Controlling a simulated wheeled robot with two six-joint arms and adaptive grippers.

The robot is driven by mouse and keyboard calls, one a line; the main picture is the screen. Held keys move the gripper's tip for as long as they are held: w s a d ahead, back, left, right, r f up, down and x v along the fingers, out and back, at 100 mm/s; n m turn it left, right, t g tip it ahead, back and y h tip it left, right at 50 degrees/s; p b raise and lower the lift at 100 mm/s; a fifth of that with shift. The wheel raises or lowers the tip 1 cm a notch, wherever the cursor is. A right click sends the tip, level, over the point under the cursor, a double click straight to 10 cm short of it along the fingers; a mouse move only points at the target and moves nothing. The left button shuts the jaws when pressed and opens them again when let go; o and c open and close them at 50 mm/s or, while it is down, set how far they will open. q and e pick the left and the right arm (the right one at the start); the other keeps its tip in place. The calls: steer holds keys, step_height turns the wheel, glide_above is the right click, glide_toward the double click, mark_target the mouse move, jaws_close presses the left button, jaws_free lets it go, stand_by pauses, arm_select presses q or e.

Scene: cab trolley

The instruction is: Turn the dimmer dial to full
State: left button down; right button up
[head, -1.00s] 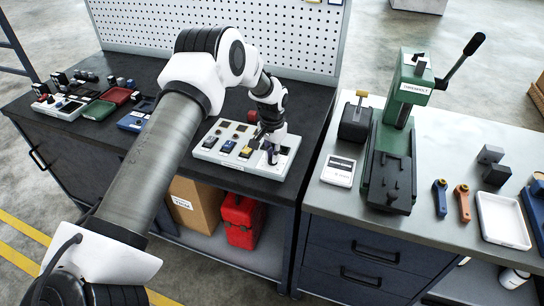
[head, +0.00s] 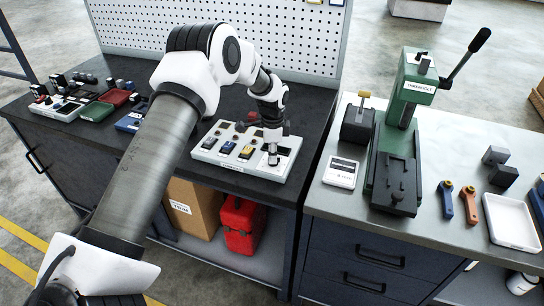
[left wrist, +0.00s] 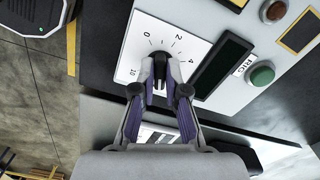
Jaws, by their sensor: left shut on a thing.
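The dimmer dial is a black knob (left wrist: 160,61) on a white numbered plate (left wrist: 146,30) in the left wrist view. The marks 0, 2, 4 and 10 show around it; the others are hidden behind my fingers. My left gripper (left wrist: 160,78) is shut on the knob, one finger on each side. I cannot clearly tell which mark the knob points to. In the head view, my left gripper (head: 272,153) is at the right end of the light grey control panel (head: 203,152) and hides the dial. My right gripper is out of view.
Beside the dial are a dark display (left wrist: 222,66), a green button (left wrist: 262,75) and a red button (left wrist: 275,10). Trays and small parts lie at the left of the black bench. A green press (head: 400,130) stands on the grey bench to the right.

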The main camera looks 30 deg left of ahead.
arm_select(q)
steer(key=m, duration=0.4)
steer(key=m+b, duration=0.1)
steer(key=m, duration=0.1)
steer(key=shift+s+d+f, duration=0.1)
steer(key=shift+f, duration=0.2)
steer(key=m, duration=0.7)
steer(key=shift+b, duration=0.4)
steer(key=c, duration=1.3)
jaws_free()
steer(key=shift+o, duration=0.5)
steer(key=shift+r, duration=0.2)
